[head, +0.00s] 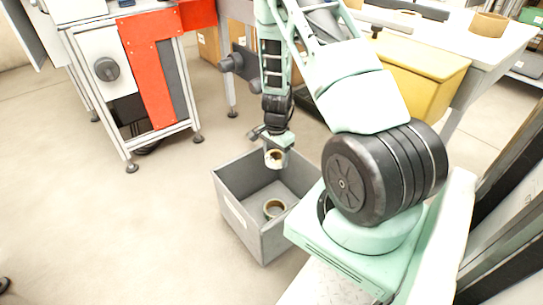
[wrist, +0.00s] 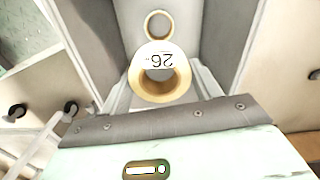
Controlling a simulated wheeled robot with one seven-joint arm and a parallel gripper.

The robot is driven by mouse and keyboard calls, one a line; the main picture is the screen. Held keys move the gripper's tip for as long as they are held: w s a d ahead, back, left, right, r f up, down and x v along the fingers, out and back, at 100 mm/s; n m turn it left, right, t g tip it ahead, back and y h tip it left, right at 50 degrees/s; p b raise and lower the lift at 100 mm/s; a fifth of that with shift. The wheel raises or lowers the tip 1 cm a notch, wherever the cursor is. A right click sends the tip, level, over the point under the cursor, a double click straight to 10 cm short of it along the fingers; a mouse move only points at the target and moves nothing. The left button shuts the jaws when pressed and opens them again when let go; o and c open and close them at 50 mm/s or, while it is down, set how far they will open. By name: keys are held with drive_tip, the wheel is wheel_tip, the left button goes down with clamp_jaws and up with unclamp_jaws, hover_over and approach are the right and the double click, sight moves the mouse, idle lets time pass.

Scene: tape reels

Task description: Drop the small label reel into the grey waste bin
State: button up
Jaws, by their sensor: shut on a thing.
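My gripper (head: 276,150) is shut on a small pale tan reel (head: 275,159) and holds it over the grey waste bin (head: 237,213). In the wrist view the held reel (wrist: 147,57) shows a white face marked "26" and a hollow core. The bin is open at the top and stands on the floor. Another tan reel (head: 267,209) lies in the bin, below and apart from the held one. It also shows in the wrist view (wrist: 147,24), beyond the held reel.
A white-framed stand with an orange-red panel (head: 150,75) is at the left. Bare floor lies left of the waste bin.

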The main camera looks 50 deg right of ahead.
wheel_tip(320, 180, down, 6)
drive_tip(key=b, duration=0.5)
drive_tip(key=shift+b, duration=0.3)
drive_tip(key=shift+r, duration=0.1)
drive_tip(key=o, duration=1.1)
drive_tip(key=shift+c, duration=0.2)
wheel_tip(320, 180, up, 17)
drive_tip(key=p, duration=0.8)
drive_tip(key=shift+r, duration=0.2)
